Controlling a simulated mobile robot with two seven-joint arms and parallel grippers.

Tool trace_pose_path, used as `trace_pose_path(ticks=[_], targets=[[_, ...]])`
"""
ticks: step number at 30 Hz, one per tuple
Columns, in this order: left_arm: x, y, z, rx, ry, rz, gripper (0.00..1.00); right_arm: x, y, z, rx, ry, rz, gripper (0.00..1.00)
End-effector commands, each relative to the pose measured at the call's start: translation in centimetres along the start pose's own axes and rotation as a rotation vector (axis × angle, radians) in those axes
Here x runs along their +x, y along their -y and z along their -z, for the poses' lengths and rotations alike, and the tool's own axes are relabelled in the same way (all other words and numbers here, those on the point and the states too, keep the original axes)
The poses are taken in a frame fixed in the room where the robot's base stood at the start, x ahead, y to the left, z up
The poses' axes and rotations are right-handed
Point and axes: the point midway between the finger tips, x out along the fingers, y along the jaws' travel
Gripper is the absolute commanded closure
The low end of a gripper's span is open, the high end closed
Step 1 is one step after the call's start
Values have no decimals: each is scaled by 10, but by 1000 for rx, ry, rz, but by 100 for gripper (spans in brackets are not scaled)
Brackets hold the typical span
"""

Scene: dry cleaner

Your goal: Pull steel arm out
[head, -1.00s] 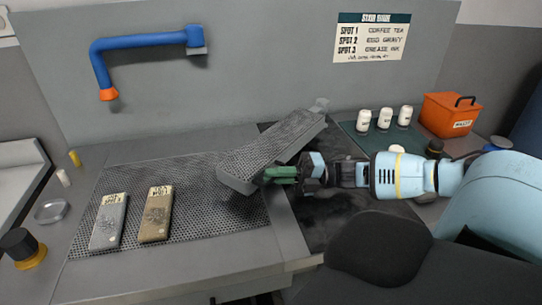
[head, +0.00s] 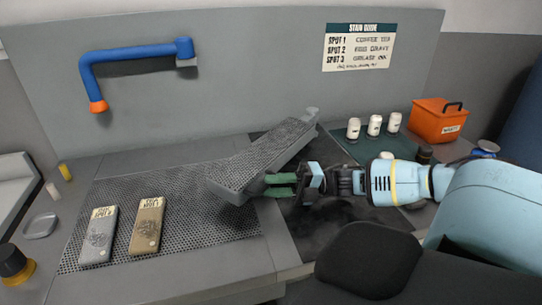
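The steel arm (head: 265,152) is a long grey perforated board on the worktop. It slants from a pivot at the back right toward its near left end, over the edge of a perforated panel. My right gripper (head: 268,186) has green fingers and comes in from the right. Its two fingers show spread apart with a gap between them, their tips close to the right side of the steel arm's near end. I cannot tell if they touch it. My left gripper is not in view.
Two labelled cards, one grey (head: 99,236) and one tan (head: 147,226), lie on the perforated panel (head: 200,220) at left. White bottles (head: 374,126) and an orange box (head: 439,121) stand at the back right. A blue spout (head: 130,52) is on the back wall.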

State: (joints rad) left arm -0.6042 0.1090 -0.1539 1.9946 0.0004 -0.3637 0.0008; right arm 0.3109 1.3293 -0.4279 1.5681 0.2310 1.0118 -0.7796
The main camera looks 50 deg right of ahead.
Motion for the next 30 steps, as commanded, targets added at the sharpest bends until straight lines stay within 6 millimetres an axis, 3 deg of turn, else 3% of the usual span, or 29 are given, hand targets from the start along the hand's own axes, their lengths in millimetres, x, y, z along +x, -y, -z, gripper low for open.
trace_pose_path(ticks=[13,30], targets=[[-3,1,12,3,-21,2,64,-60,-1,0,-2,1,3,68],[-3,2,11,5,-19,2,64,-66,-1,0,-2,0,0,68]])
